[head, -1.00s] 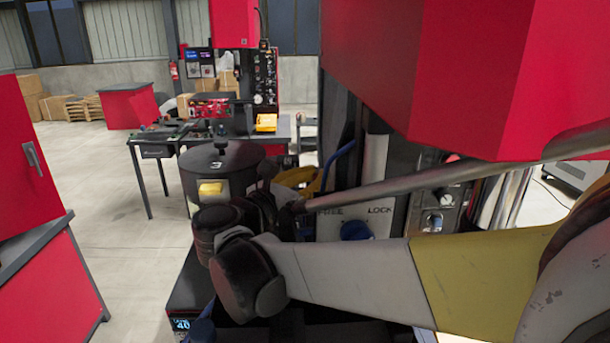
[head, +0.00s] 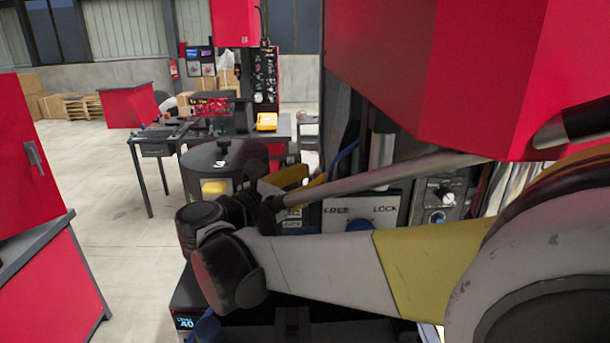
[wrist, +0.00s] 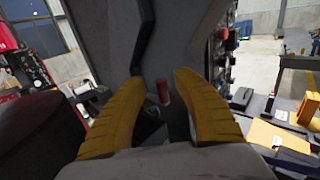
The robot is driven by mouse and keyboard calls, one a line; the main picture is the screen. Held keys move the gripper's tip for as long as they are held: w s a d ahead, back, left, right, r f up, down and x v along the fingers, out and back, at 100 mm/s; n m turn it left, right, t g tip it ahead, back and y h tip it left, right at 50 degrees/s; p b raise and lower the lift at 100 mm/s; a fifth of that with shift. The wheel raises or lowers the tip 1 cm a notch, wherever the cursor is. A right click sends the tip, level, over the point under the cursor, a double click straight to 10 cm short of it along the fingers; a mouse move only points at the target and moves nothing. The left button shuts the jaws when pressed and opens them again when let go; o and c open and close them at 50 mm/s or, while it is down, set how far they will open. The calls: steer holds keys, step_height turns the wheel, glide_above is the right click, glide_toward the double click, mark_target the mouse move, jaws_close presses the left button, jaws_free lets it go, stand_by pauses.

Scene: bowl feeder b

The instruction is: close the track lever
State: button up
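In the wrist view my gripper (wrist: 158,84) has two yellow ridged fingers spread apart. A small red cylindrical grip (wrist: 162,92) shows between them, in front of a grey surface. It may be the track lever's handle, but I cannot tell for sure. It touches neither finger visibly. In the head view my arm crosses in front of the machine and largely hides my gripper. A pale panel marked FREE and LOCK (head: 362,212) shows just above the arm, with its blue knob mostly hidden. The dark round bowl feeder (head: 218,160) stands left of it.
A large red housing (head: 430,80) overhangs my arm at the upper right. A red cabinet (head: 40,150) stands at the left. A dark bench (head: 150,140) with equipment is behind. A control panel with knobs (head: 437,205) is right of the FREE/LOCK panel. Open floor lies left of centre.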

steer(key=v, duration=1.1)
